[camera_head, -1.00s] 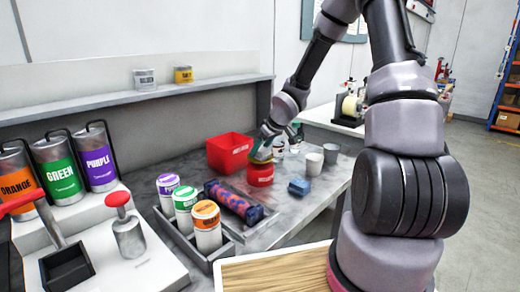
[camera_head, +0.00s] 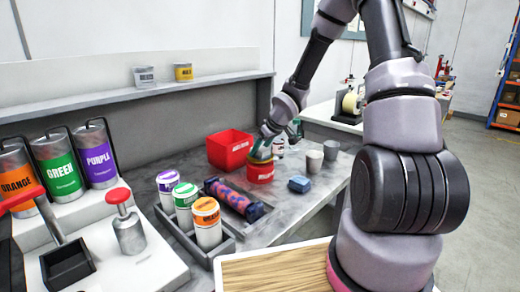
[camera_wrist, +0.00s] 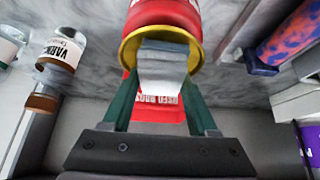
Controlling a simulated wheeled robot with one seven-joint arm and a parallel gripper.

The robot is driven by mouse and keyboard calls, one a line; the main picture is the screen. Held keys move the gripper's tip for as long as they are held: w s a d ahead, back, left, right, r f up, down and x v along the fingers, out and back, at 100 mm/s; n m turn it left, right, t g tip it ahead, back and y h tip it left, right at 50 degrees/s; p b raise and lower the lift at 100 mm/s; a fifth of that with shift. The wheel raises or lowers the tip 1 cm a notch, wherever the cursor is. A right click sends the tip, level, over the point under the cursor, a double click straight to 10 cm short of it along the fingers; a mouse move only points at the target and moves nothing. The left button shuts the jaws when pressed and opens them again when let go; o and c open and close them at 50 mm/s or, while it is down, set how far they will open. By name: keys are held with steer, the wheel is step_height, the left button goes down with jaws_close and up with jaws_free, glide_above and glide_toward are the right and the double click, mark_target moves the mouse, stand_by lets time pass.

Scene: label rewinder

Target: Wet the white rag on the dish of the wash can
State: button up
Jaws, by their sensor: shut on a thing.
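The wash can (camera_head: 260,174) is red and stands on the grey worktop, in front of a red bin. In the wrist view its red body (camera_wrist: 165,12) and yellow dish rim (camera_wrist: 127,45) lie just beyond my fingertips. My gripper (camera_wrist: 158,82) is shut on the white rag (camera_wrist: 162,68), a pale folded piece between its green fingers. The rag overlaps the dish in this view; whether it presses on the dish I cannot tell. In the head view my gripper (camera_head: 264,150) is at the top of the can and the rag cannot be made out.
The red bin (camera_head: 229,150) is close behind the can. A blue block (camera_head: 299,184) and grey cups (camera_head: 314,159) stand to its right. A patterned roll (camera_head: 235,200) and labelled canisters (camera_head: 207,222) are in front. A labelled bottle (camera_wrist: 62,50) shows at left in the wrist view.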

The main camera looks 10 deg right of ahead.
stand_by(0.4)
steer(key=shift+r, duration=3.5)
